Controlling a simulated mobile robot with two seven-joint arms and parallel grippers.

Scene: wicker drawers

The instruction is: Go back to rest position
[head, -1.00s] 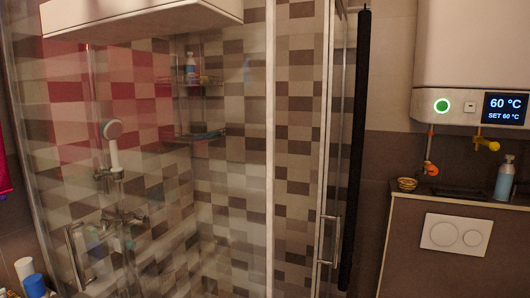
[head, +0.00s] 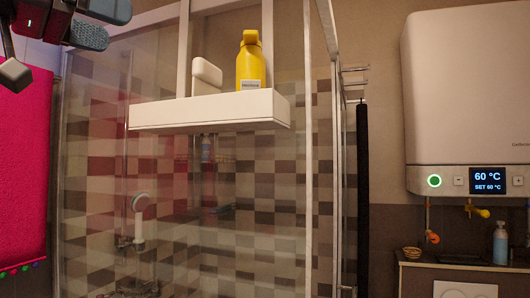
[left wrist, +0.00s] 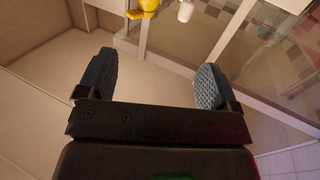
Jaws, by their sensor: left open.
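My left gripper (head: 107,23) is at the top left of the head view, high up in front of the upper left of the glass shower. In the left wrist view its two dark ribbed fingers (left wrist: 155,80) stand wide apart with nothing between them. The rest of the left arm is mostly cut off by the frame. My right gripper shows in neither view.
A white shelf (head: 210,111) holds a yellow bottle (head: 250,70) and a white item (head: 206,77), right of and below my left gripper. A pink towel (head: 22,160) hangs at the left, close to the gripper. A boiler (head: 465,90) is at the right.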

